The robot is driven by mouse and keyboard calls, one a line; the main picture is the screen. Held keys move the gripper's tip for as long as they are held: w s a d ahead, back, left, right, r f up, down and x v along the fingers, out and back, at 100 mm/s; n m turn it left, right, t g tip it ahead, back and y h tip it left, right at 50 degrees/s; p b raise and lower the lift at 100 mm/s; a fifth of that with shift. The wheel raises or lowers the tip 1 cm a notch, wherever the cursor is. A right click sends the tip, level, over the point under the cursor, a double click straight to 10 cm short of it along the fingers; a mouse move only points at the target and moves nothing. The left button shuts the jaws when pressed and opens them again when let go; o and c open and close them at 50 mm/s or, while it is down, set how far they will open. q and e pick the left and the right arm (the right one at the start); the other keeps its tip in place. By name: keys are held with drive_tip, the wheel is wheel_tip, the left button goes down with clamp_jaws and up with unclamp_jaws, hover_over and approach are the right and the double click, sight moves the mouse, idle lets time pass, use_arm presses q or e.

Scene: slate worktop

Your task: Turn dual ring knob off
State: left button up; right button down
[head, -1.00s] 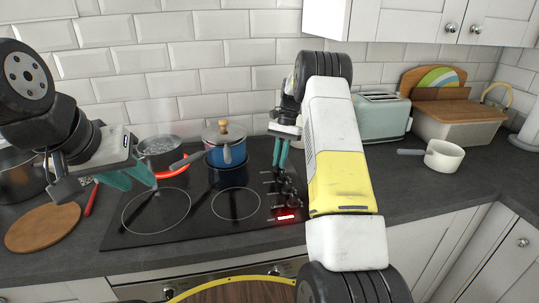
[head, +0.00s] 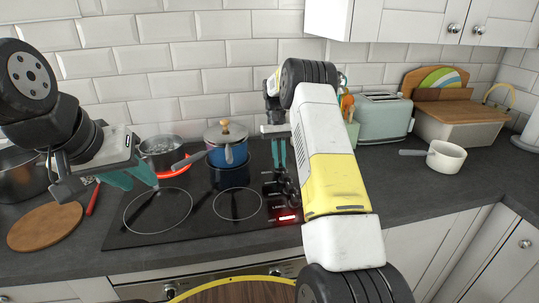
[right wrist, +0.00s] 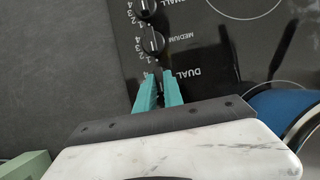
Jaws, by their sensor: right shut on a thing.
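The dual ring knob is mostly hidden between the teal fingertips of my right gripper (right wrist: 158,88), beside the printed DUAL label (right wrist: 186,77) in the right wrist view. In the head view my right gripper (head: 279,164) points down at the back of the knob column on the cooktop (head: 180,228), shut on the knob. The knob's pointer position cannot be read. A glowing red ring (head: 174,174) shows under the back left pot. My left gripper (head: 143,187) is open and empty above the left of the cooktop.
The medium knob (right wrist: 152,43) and small knob (right wrist: 147,9) sit in line with the held knob. A red display (head: 288,218) is lit. A blue pot (head: 227,158) and a steaming grey pot (head: 161,150) stand on the cooktop. A toaster (head: 384,119) is to the right.

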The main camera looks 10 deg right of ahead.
idle(0.5)
drive_tip(key=c, duration=1.5)
unclamp_jaws()
drive_tip(key=shift+o, duration=0.2)
drive_tip(key=shift+r, duration=0.1)
drive_tip(key=v, duration=0.7)
drive_tip(key=shift+r, duration=0.3)
drive_tip(key=shift+w, duration=0.15)
